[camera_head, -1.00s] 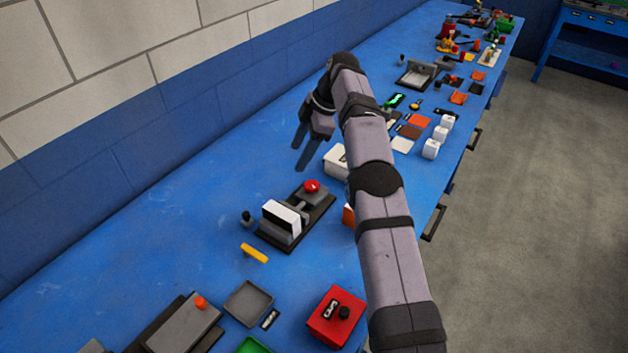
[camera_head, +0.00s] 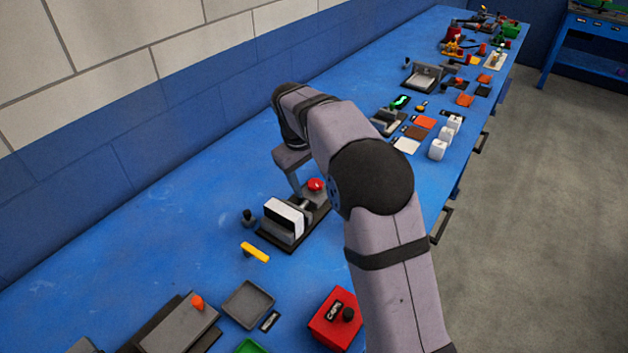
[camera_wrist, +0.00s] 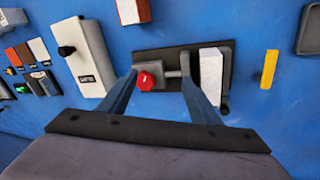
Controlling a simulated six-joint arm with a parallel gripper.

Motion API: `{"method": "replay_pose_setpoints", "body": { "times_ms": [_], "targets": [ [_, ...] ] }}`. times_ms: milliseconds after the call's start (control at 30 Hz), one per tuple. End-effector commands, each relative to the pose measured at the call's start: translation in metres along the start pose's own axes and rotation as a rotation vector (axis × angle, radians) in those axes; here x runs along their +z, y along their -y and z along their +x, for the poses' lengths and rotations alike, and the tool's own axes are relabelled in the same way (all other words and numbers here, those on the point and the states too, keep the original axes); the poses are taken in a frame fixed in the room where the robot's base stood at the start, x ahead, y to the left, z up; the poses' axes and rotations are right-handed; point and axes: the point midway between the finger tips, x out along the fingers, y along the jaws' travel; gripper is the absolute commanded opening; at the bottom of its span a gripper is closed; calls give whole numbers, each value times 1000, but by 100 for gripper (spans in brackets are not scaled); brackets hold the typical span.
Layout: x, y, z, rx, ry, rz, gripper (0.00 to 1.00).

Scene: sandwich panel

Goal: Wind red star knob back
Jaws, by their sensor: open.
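The red star knob (camera_head: 315,184) sits at the far end of a dark press-like fixture (camera_head: 272,247) on the blue bench. A white-faced block (camera_head: 284,216) stands on the same base, joined to the knob by a grey shaft. In the wrist view the red knob (camera_wrist: 145,81) shows between the two fingers, nearer the left one, with the white block (camera_wrist: 210,75) by the right finger. My gripper (camera_wrist: 160,85) is open and empty, over the fixture. In the head view my gripper (camera_head: 297,190) is partly hidden by my arm. I cannot tell any contact.
A white box with a black knob (camera_wrist: 80,55) stands left of the fixture in the wrist view. A yellow bar (camera_head: 255,252), grey tray (camera_head: 249,303) and red box (camera_head: 336,318) lie nearer. The bench toward the wall is clear.

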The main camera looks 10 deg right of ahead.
Motion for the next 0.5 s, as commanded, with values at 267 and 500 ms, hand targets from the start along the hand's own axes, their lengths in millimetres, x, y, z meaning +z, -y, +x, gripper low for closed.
{"method": "replay_pose_setpoints", "body": {
  "times_ms": [267,500],
  "targets": [
    [-20,-19,5,57,-109,566,57],
    [-30,-21,4,28,-159,904,57]
  ]
}}
